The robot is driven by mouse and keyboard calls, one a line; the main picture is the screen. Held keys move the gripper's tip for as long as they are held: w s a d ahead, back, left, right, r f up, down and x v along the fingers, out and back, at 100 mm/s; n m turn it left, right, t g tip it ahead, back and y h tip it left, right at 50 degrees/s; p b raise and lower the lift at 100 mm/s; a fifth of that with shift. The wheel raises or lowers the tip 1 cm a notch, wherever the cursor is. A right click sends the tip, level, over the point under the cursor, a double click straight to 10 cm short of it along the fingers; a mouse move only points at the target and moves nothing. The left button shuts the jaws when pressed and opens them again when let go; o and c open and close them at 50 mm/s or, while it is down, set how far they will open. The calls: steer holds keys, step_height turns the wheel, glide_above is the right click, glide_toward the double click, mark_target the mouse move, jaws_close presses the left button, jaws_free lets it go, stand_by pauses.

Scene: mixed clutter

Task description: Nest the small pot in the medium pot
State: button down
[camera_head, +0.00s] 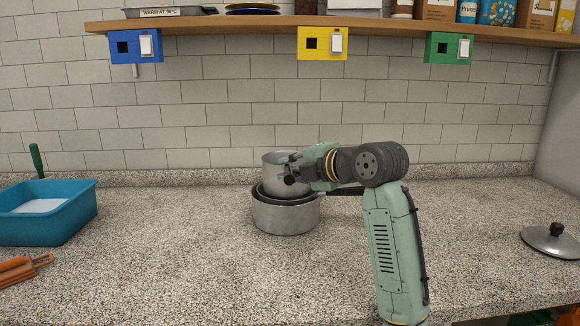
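The small pot (271,174) is a grey metal pot, upright at the centre of the counter. Its lower part sits within the dark rim of the wider pot stack below it. The medium pot (264,192) appears to be the dark-rimmed one, itself inside a larger grey pot (285,216); the overlap makes the rims hard to separate. A dark handle sticks out to the right of the stack, behind my arm. My gripper (288,170) reaches in from the right and overlaps the right side of the small pot. Its fingers are too small and dark to tell whether they hold it.
A blue tub (72,224) stands at the left with a green-handled tool. An orange object (22,268) lies in front of it. A pot lid (550,243) lies at the far right. A wooden shelf (385,24) runs above. The counter left and right of the pots is clear.

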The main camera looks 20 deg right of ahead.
mark_target(286, 188)
steer(key=shift+s+a+f+b, duration=0.1)
steer(key=shift+f+b, duration=0.7)
steer(key=shift+f, duration=0.35)
steer(key=c, duration=1.4)
jaws_free()
steer(key=shift+f, duration=0.15)
steer(key=shift+c, duration=0.2)
steer(key=o, duration=0.4)
